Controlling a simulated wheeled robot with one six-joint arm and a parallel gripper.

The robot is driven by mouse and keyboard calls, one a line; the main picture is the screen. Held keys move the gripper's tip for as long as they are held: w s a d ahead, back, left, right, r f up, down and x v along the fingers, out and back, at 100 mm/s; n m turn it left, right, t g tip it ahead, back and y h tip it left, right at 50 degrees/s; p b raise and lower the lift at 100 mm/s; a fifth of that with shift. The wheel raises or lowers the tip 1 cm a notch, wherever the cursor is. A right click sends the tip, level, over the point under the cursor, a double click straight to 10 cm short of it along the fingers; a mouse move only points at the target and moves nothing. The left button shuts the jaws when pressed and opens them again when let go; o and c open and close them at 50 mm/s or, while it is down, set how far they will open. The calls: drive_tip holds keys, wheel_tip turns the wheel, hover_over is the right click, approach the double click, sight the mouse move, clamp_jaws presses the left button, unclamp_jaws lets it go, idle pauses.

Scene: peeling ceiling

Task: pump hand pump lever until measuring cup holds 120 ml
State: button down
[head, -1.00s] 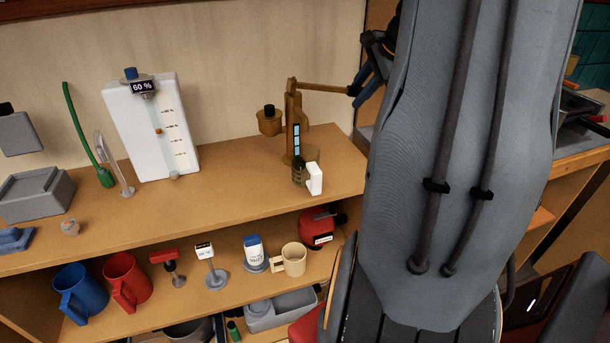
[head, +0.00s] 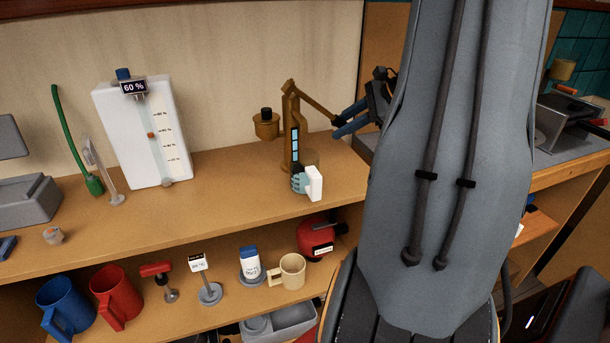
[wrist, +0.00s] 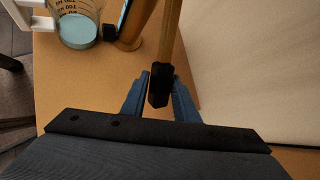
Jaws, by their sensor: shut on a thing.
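The brass hand pump (head: 291,135) stands upright on the upper shelf, with blue squares on its column. Its lever (head: 315,103) slopes down to the right to a black grip (wrist: 159,90). My gripper (head: 339,126) is shut on this grip, with one blue finger on each side in the wrist view (wrist: 160,79). The clear measuring cup (head: 299,182) with a white handle stands at the pump's foot. In the wrist view the cup (wrist: 82,12) holds teal liquid; its level against the marks cannot be read.
A white tank (head: 110,130) labelled 60 % stands left on the same shelf, beside a green tube (head: 70,135). Mugs, a red canister (head: 318,237) and small tools fill the shelf below. The upper shelf between tank and pump is clear.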

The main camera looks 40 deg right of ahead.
drive_tip(key=shift+f, duration=0.1)
drive_tip(key=c, duration=2.5)
unclamp_jaws()
drive_tip(key=d+r+h+p, duration=0.1)
drive_tip(key=r+h+p, duration=0.1)
drive_tip(key=r+p, duration=0.1)
drive_tip(key=s+d+r+n+g+h+p, duration=0.1)
drive_tip(key=r, duration=0.1)
drive_tip(key=shift+d+r+p, duration=0.2)
drive_tip(key=shift+d+p, duration=0.15)
drive_tip(key=shift+c, duration=0.2)
drive_tip(key=r+h+p, duration=0.1)
drive_tip(key=r+p, duration=0.1)
drive_tip(key=d+r+n+g+h+p, duration=0.1)
drive_tip(key=r+p, duration=0.1)
drive_tip(key=shift+s+d+r+h+p, duration=0.15)
drive_tip(key=shift+r+h+p, duration=0.25)
wheel_tip(320, 180, up, 2)
drive_tip(key=h+p, duration=0.1)
drive_tip(key=p, duration=0.2)
drive_tip(key=shift+g, duration=0.3)
clamp_jaws()
drive_tip(key=shift+d+r, duration=0.1)
